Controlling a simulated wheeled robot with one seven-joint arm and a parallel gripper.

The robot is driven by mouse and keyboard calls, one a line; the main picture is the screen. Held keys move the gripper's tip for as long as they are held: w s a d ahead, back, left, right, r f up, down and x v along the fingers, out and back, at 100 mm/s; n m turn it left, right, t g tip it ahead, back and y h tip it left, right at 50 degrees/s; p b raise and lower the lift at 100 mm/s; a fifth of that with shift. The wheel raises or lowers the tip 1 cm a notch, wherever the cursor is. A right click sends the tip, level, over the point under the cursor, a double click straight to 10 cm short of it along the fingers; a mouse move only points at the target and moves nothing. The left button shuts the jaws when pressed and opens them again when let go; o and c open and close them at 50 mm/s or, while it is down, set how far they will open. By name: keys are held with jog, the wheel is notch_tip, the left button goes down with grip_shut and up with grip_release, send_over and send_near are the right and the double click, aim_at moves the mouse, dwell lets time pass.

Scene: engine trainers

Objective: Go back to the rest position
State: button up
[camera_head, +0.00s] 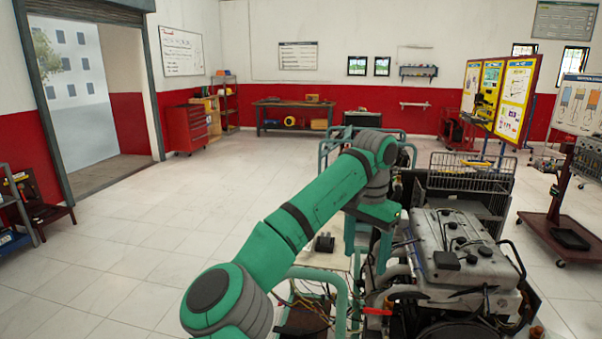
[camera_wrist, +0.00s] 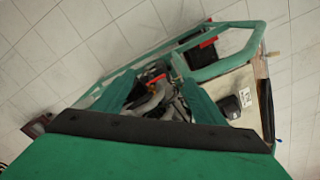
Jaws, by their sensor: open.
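My gripper (camera_head: 367,250) points down beside the grey engine (camera_head: 470,258) in the head view, at the left side of the engine. In the wrist view my gripper (camera_wrist: 155,76) shows two green fingers spread apart, with no object held between them. Hoses and metal engine parts (camera_wrist: 160,98) show beyond and between the fingers. My green arm reaches from the bottom of the head view to the engine trainer. Exact clearance between the fingertips and the engine parts cannot be told.
A green tube frame (camera_head: 342,300) stands around the trainer; it also crosses the wrist view (camera_wrist: 235,66). A small black box (camera_head: 324,243) lies on a pale panel left of my gripper. A wire basket cart (camera_head: 472,172) stands behind the engine. The tiled floor at left is clear.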

jog(key=s+d+f+n+t+h, duration=0.1)
jog(key=s+d+f+h, duration=0.3)
jog(key=d+f, duration=0.8)
jog(key=s+d+f+t+h, duration=0.15)
jog(key=d+f+h, duration=0.45)
jog(key=d+f, duration=0.65)
jog(key=s+a+f+n+t+h, duration=0.2)
jog(key=s+a+f+n+t, duration=0.15)
jog(key=f, duration=0.45)
jog(key=s+a+f+n+t+y, duration=0.4)
jog(key=s+a+f, duration=0.1)
jog(key=s+a, duration=0.5)
jog(key=s+a+f+n+t+y, duration=0.4)
jog(key=s+a+f, duration=0.1)
jog(key=s+a, duration=0.5)
jog(key=s+a+r+m+y, duration=0.1)
jog(key=s+a+r, duration=0.2)
jog(key=s+a, duration=0.2)
jog(key=s+a+r+m+y, duration=0.1)
jog(key=s+a+r, duration=0.2)
jog(key=s+a, duration=0.2)
jog(key=s+a+r+m+t+y, duration=0.1)
jog(key=s+a+r+y, duration=0.1)
jog(key=s+a, duration=0.4)
jog(key=v, duration=0.5)
jog(key=shift+r, duration=0.3)
jog(key=shift+w, duration=0.15)
